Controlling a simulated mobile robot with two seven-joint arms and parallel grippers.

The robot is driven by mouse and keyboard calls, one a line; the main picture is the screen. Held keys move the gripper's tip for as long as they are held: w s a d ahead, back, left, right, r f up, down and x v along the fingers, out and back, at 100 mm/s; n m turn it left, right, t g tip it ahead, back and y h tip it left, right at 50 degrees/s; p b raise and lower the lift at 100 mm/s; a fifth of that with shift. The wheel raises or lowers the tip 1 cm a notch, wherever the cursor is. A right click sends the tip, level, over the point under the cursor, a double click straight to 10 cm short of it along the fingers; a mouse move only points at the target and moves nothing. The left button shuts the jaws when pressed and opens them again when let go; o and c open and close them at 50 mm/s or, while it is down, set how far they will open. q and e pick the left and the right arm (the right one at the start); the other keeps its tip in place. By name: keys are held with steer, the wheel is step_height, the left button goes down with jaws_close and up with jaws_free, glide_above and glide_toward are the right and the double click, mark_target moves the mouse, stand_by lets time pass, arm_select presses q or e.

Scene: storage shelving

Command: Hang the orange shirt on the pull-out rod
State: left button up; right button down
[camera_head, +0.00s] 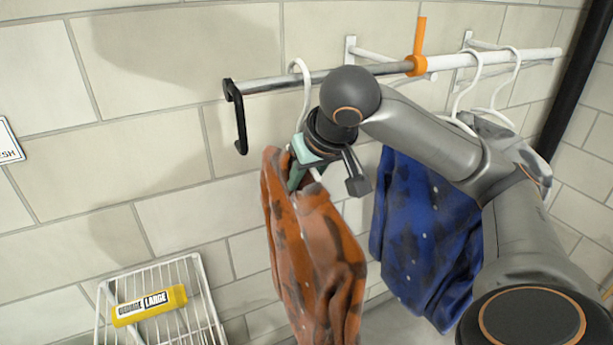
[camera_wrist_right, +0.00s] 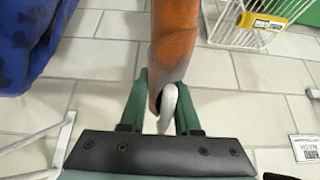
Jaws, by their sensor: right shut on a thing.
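The orange shirt (camera_head: 308,255), with dark blotches, hangs below a white hanger (camera_head: 305,95). The hanger's hook curves over the silver pull-out rod (camera_head: 318,77) near its outer end; I cannot tell whether it rests on the rod. My right gripper (camera_head: 300,170) is shut on the hanger just above the shirt's collar. In the right wrist view, the green fingers (camera_wrist_right: 168,110) stand on both sides of the white hanger (camera_wrist_right: 169,97), with the orange shirt (camera_wrist_right: 172,40) beyond. My arm covers part of the rod. My left gripper is not in view.
A black handle (camera_head: 238,118) ends the rod. An orange clip (camera_head: 417,62) sits where it meets the white bar (camera_head: 500,60). A blue shirt (camera_head: 422,235) hangs to the right, partly behind my arm. A wire basket (camera_head: 208,325) with a yellow label (camera_head: 150,306) stands lower left.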

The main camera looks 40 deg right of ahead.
steer(key=shift+f, duration=0.3)
